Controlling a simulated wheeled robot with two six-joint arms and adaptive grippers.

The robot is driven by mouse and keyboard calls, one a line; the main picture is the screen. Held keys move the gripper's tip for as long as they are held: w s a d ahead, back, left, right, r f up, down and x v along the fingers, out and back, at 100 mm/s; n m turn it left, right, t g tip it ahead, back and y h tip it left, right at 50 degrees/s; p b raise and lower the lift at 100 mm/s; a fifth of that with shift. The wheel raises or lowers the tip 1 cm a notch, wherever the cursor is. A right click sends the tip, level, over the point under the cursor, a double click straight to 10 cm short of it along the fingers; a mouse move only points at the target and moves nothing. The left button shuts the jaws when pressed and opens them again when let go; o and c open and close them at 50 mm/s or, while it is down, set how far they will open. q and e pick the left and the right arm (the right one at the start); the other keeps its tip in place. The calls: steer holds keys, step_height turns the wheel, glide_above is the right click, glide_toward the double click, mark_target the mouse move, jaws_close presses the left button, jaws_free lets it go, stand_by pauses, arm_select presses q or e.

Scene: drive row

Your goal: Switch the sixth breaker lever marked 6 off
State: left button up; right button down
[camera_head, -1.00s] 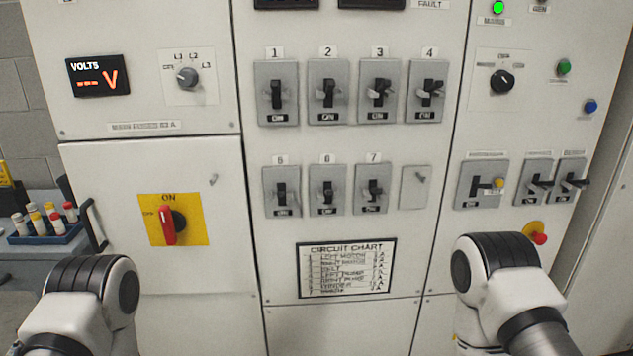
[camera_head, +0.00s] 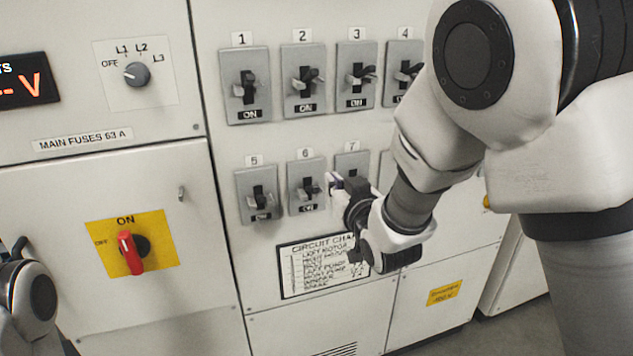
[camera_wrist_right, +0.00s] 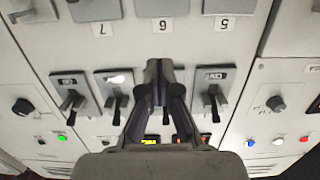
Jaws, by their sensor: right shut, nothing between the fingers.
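The sixth breaker (camera_head: 293,203) is a grey plate with a dark lever (camera_head: 309,187), under the label 6 in the lower row. The label 6 (camera_wrist_right: 162,25) shows upside down in the right wrist view, with part of its plate (camera_wrist_right: 160,6) at the top edge. My right gripper (camera_head: 334,183) is shut and empty, just right of the sixth lever in the head view and partly over breaker 7. Its fingers (camera_wrist_right: 160,66) are together in the wrist view. I cannot tell whether they touch the lever. The lever's position word is too small to read.
Breaker 5 (camera_head: 244,209) and breaker 7 (camera_head: 344,163) flank the sixth closely. Breakers 1 to 4 stand in a row above, such as breaker 2 (camera_head: 288,105). A circuit chart (camera_head: 290,287) is below. A red rotary switch (camera_head: 130,254) is at left.

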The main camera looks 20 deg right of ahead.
steer(key=p, duration=0.3)
glide_above(311, 189)
steer(key=shift+d+f, duration=0.35)
steer(key=shift+f, duration=0.3)
steer(key=f, duration=0.1)
steer(key=s+f, duration=0.1)
steer(key=f+p, duration=0.1)
steer(key=f, duration=0.1)
steer(key=shift+s, duration=0.3)
